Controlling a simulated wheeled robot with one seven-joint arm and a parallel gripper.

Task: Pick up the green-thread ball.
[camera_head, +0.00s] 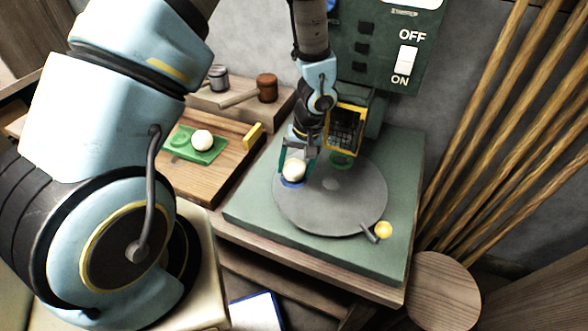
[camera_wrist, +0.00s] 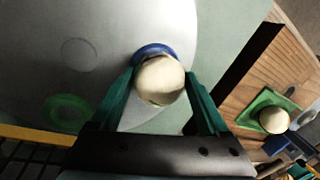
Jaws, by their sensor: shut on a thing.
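A cream ball (camera_head: 294,170) is between the fingers of my gripper (camera_head: 297,158), at the blue ring (camera_head: 291,183) on the grey turntable disc (camera_head: 335,212). In the wrist view both teal fingers close on this ball (camera_wrist: 160,80), with the blue ring (camera_wrist: 152,50) behind it. I cannot make out whether the ball is lifted clear of the ring. A second cream ball (camera_head: 202,140) rests on a green pad (camera_head: 179,153) on the wooden board to the left; it also shows in the wrist view (camera_wrist: 273,120).
A green ring (camera_head: 342,161) on the disc is empty. A yellow-framed cage (camera_head: 345,128) stands close beside my gripper, under a green ON/OFF panel (camera_head: 385,45). A yellow-knobbed handle (camera_head: 383,230) sticks out from the disc. Wooden poles (camera_head: 490,130) lean at the right.

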